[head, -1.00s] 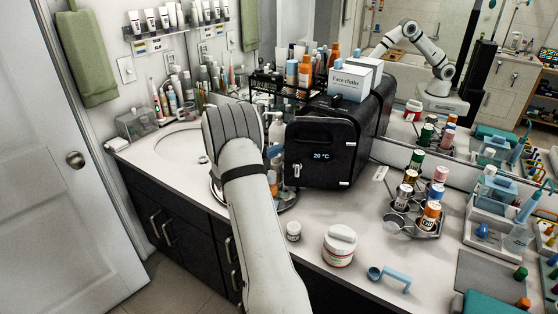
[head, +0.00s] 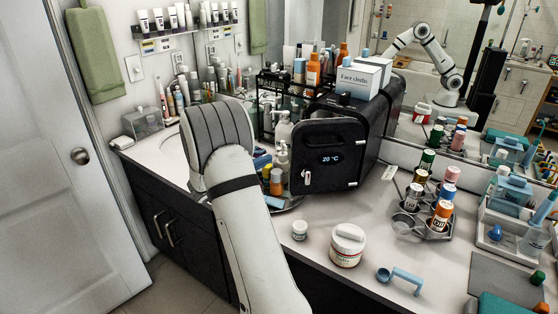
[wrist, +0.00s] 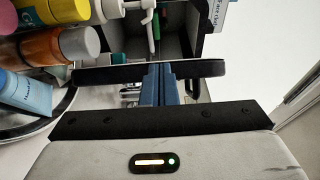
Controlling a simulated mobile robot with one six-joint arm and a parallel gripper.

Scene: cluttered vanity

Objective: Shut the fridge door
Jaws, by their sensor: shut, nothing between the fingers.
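The fridge is a small black box (head: 385,108) on the counter. Its door (head: 340,140), with a "20 °C" display and a pale handle at its left, stands ajar, with a gap between it and the body. In the wrist view the door (wrist: 100,75) is a dark bar seen nearly edge-on, with the pale handle below it. My gripper (wrist: 159,72) is shut and empty, its blue fingers overlapping the door in the picture; I cannot tell whether they touch it. In the head view my arm hides most of the gripper, left of the door.
Several bottles (head: 276,181) stand on a round tray left of the door, close to my gripper. A white jar (head: 347,246) and a small jar (head: 299,230) stand in front. A bottle rack (head: 437,228) stands right. A box (head: 358,78) sits on the fridge.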

